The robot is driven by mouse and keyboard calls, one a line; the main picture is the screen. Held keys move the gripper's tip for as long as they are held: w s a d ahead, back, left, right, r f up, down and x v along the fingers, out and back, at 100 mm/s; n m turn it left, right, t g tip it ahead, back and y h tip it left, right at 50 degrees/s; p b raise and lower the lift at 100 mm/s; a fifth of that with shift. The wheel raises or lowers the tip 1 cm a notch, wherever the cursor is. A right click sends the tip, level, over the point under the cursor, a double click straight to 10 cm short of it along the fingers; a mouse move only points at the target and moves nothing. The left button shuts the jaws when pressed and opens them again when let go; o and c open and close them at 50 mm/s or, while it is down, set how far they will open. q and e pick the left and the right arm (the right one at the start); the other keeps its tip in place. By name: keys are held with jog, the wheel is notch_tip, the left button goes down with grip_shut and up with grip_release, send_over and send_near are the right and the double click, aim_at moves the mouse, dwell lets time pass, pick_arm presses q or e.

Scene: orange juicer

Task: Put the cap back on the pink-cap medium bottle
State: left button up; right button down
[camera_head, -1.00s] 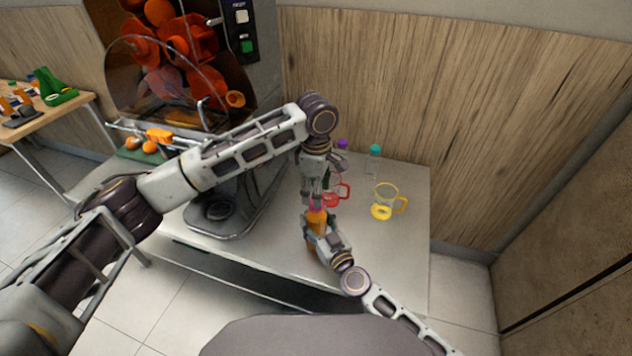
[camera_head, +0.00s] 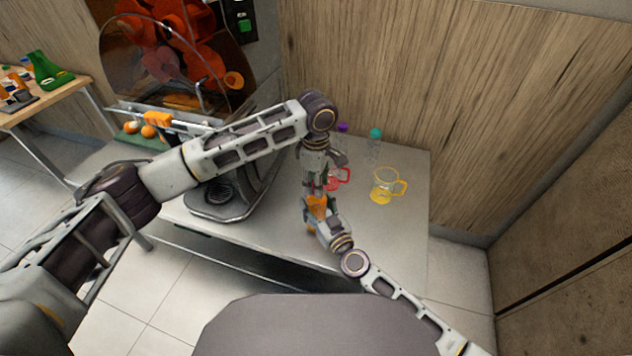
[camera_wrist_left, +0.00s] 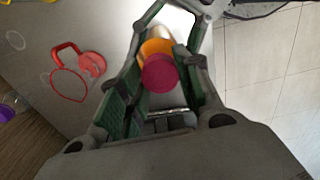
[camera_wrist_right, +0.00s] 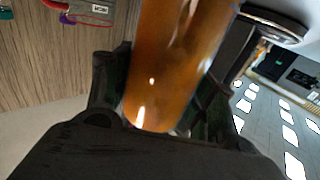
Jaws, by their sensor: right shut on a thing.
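The pink-cap medium bottle (camera_head: 317,203) holds orange juice and stands out from the table's front part. My right gripper (camera_head: 318,212) is shut on its body; the juice-filled bottle (camera_wrist_right: 180,60) fills the right wrist view, its top out of frame. The pink cap (camera_wrist_left: 162,74) shows in the left wrist view, in line over the orange bottle (camera_wrist_left: 157,47). My left gripper (camera_wrist_left: 162,85) is above, its fingers apart on either side of the cap. I cannot tell whether the cap is seated. In the head view, my left gripper (camera_head: 313,182) hides the cap.
A red-handled jug (camera_head: 338,180) stands just behind the grippers, and a yellow-handled jug (camera_head: 387,186) to their right. A teal-capped bottle (camera_head: 374,145) and a purple-capped bottle (camera_head: 343,128) stand farther back. The juicer (camera_head: 180,70) is at the left. The table's right front is clear.

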pick_arm(q)
jog(key=c, duration=0.4)
jog(key=m, duration=1)
jog(key=shift+m, duration=0.3)
jog(key=m, duration=1.1)
jog(key=shift+m, duration=0.3)
jog(key=m, duration=0.5)
jog(key=shift+m, duration=0.3)
jog(key=m, duration=0.5)
jog(key=shift+f, duration=0.1)
jog(key=m, duration=1.1)
jog(key=o, duration=1.2)
